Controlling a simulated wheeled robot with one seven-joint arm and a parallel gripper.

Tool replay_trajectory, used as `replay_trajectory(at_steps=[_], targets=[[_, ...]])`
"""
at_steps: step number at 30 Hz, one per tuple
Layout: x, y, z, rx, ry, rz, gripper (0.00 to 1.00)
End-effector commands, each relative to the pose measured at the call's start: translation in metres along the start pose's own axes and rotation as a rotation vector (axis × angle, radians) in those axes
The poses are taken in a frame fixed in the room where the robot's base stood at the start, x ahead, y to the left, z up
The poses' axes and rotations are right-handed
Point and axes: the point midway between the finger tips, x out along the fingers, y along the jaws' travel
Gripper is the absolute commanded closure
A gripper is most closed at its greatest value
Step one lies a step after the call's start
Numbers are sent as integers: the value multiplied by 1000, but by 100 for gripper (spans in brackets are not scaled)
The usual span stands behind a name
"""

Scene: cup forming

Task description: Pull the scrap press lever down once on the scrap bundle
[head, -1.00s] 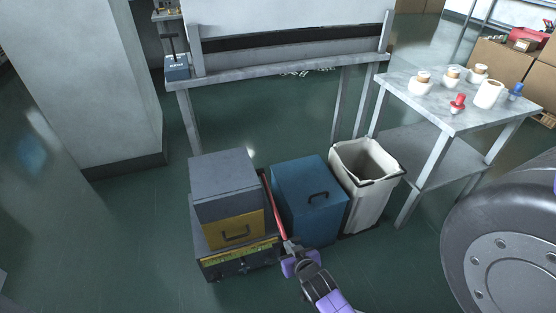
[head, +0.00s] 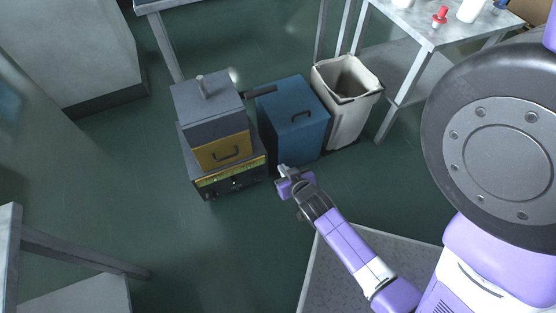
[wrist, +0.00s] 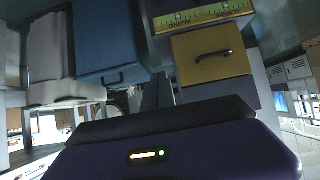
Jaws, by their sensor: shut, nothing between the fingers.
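The scrap press (head: 208,105) is a grey box with a yellow, handled front, standing on a dark base with a yellow marked strip. A short grey post (head: 202,87) sticks up from its top. Its dark lever (head: 260,91) sticks out sideways to the right near the top, over the blue cabinet's edge. The yellow front (wrist: 208,57) also shows in the wrist view. My gripper (head: 284,171) is shut and empty, in front of the blue cabinet, right of the press base and apart from the lever. I cannot see the scrap bundle.
The blue cabinet (head: 293,123) stands right of the press, with a white bin (head: 345,105) beyond it. A side table (head: 415,25) is at the upper right. Another table edge (head: 12,240) is at lower left. The floor before the press is clear.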

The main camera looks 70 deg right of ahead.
Motion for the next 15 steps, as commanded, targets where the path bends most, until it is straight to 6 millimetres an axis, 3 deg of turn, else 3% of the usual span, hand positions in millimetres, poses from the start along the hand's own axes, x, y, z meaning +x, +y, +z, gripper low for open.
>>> replay_trajectory(at_steps=[6,15], targets=[[-32,0,5,1,2,-1,100],[-41,0,6,0,3,-1,100]])
